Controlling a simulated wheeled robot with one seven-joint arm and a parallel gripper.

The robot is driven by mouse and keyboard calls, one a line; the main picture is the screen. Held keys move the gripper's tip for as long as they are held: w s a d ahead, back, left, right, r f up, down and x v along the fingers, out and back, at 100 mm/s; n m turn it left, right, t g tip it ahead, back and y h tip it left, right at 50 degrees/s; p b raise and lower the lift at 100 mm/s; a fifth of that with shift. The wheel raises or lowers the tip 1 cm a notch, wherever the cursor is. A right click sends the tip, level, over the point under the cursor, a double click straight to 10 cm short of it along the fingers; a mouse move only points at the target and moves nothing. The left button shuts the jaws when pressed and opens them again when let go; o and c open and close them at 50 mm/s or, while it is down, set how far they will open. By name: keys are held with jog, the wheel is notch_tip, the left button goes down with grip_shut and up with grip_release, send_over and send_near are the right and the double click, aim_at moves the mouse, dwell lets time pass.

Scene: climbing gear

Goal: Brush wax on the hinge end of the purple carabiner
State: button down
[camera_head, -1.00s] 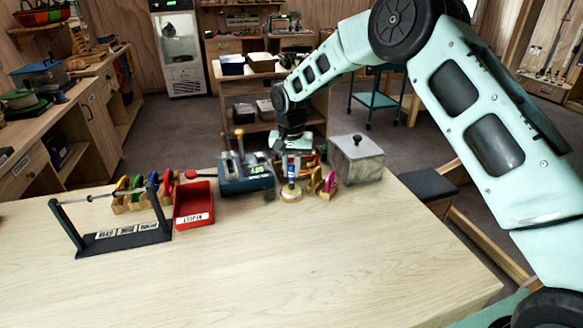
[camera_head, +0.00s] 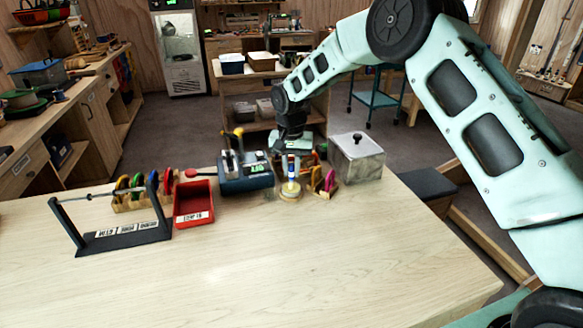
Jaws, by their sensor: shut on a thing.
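My gripper (camera_head: 292,150) is at the far side of the table, pointing down. It is shut on a small blue-and-white upright tool (camera_head: 292,172), which looks like the brush. The tool is directly over a round tan tin (camera_head: 290,193); whether its tip touches the wax cannot be told. A magenta-purple carabiner (camera_head: 329,181) appears to stand in a small wooden rack just right of the tin. Its hinge end is too small to make out. More coloured carabiners (camera_head: 137,183) stand in a rack at the left.
A blue device (camera_head: 246,183) with upright levers stands left of the tin. A red reject tray (camera_head: 193,205) and a black stand with a rod (camera_head: 122,240) are farther left. A grey lidded box (camera_head: 357,158) is at right. The table's front (camera_head: 300,275) is clear.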

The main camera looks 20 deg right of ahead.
dwell(0.3)
jog(key=shift+r+p, duration=2.3)
jog(key=shift+r, duration=1.2)
jog(key=s+d+f+b, duration=0.2)
jog(key=s+d, duration=0.4)
jog(key=s, duration=0.1)
jog(key=s+d+f+n+b, duration=0.1)
jog(key=s+d+f+b, duration=0.1)
jog(key=s+d, duration=0.4)
jog(key=shift+s+f+b, duration=0.25)
jog(key=shift+s+b, duration=0.1)
jog(key=shift+s, duration=0.4)
